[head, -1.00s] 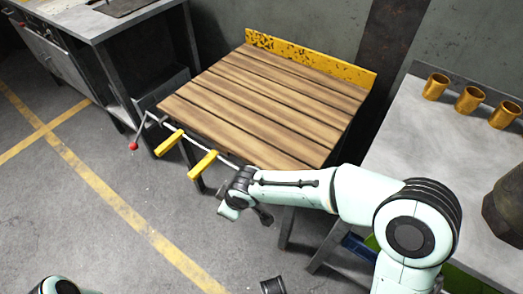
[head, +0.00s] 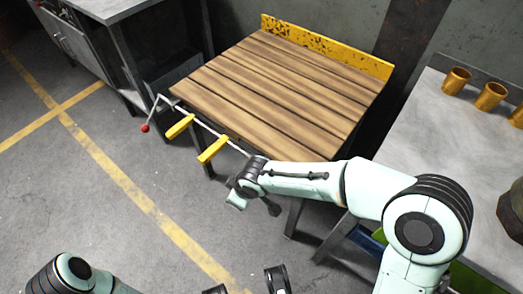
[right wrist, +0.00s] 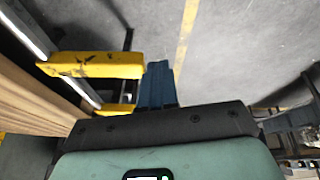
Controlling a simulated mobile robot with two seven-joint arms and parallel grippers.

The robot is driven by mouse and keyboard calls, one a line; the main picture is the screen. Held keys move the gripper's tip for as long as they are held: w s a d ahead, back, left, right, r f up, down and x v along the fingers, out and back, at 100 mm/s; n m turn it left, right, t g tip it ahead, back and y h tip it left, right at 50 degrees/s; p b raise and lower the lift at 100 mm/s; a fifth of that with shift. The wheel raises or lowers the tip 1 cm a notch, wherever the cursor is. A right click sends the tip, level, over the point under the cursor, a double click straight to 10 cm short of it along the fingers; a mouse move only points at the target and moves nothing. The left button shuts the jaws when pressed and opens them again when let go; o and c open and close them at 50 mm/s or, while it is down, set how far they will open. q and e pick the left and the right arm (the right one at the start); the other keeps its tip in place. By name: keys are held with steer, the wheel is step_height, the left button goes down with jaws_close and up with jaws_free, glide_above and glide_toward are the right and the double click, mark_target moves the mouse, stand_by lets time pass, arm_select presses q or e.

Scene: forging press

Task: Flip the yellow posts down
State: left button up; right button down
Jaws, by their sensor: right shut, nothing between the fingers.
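Two yellow posts stick outward from a thin metal rod along the front edge of the wooden-topped table (head: 270,85). The farther post (head: 180,126) is at the left, and the nearer post (head: 212,149) is closer to my right arm. In the right wrist view, one post (right wrist: 90,65) is large at the left, and the other (right wrist: 118,108) is partly hidden behind the gripper body. My right gripper (right wrist: 157,72) is shut and empty, beside the posts with a gap. In the head view its wrist is by the table's front corner.
A bent lever with a red knob (head: 145,128) stands at the rod's left end. A grey bench (head: 110,8) is at upper left. A right-hand grey table (head: 420,120) holds brass cups (head: 456,80). The floor before the posts is open.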

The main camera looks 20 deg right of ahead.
arm_select(q)
steer(key=w+d+r+t+p, duration=0.1)
steer(key=w+d+r+p, duration=0.1)
steer(key=r, duration=0.4)
steer(key=shift+w+r+m+t+p, duration=0.2)
steer(key=shift+w+m+t+p, duration=0.1)
steer(key=shift+w+p, duration=0.6)
arm_select(e)
steer(key=s+a+r, duration=0.4)
steer(key=s+r, duration=0.3)
steer(key=r, duration=0.1)
steer(key=shift+s+a+r, duration=0.25)
steer(key=shift+s+r, duration=0.05)
arm_select(q)
steer(key=shift+s, duration=0.2)
